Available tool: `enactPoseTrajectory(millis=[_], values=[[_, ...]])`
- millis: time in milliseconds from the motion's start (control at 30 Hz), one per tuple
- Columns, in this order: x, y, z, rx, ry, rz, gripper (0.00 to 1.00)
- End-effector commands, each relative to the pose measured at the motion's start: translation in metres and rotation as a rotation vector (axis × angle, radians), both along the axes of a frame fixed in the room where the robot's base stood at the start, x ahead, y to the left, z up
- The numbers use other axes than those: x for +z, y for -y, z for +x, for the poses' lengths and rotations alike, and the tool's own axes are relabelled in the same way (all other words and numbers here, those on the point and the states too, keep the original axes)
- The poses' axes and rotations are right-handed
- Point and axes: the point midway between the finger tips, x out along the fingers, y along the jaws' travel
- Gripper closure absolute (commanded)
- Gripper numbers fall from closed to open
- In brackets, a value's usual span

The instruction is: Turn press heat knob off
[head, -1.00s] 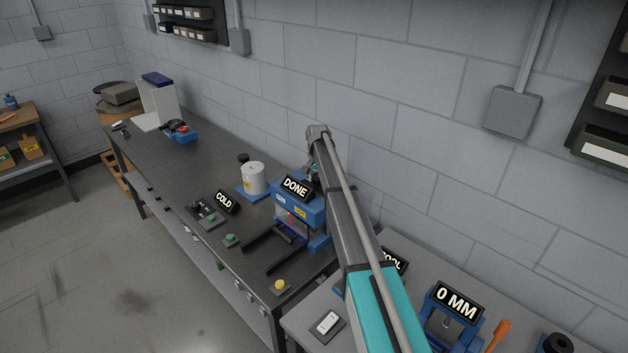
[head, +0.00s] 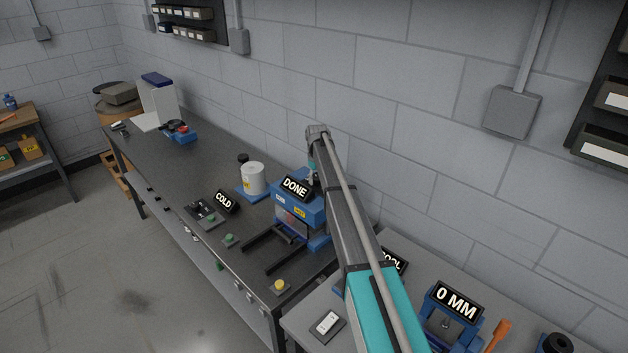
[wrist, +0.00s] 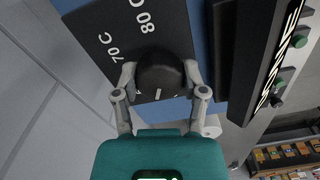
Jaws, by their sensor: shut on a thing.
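The press (head: 301,205) is blue and stands on the dark bench, with a sign reading DONE (head: 295,188) on it. In the wrist view the heat knob (wrist: 159,68) is round and black, on a dark plate (wrist: 112,22) marked 70 C and 80 C. A short white mark shows on the knob's side towards my gripper's palm. My gripper (wrist: 160,77) has one finger on each side of the knob and is shut on it. In the head view my arm hides the knob and most of my gripper. Any off mark is not visible.
A white drum (head: 254,178) stands left of the press on the bench (head: 160,150). A COLD sign (head: 227,202) and a green button (head: 230,240) are near the front. The wall is close behind. A 0 MM device (head: 452,305) stands at right.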

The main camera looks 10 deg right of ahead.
Motion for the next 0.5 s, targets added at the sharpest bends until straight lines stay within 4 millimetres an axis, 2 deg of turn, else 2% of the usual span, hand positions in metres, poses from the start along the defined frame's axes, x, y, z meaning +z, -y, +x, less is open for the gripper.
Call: enactPoseTrajectory(millis=[200, 500], values=[[0.0001, -0.0002, -0.0014, 0.202, -0.004, 0.001, 0.92], [0.0001, -0.0006, -0.0013, 0.408, -0.003, 0.002, 0.92]])
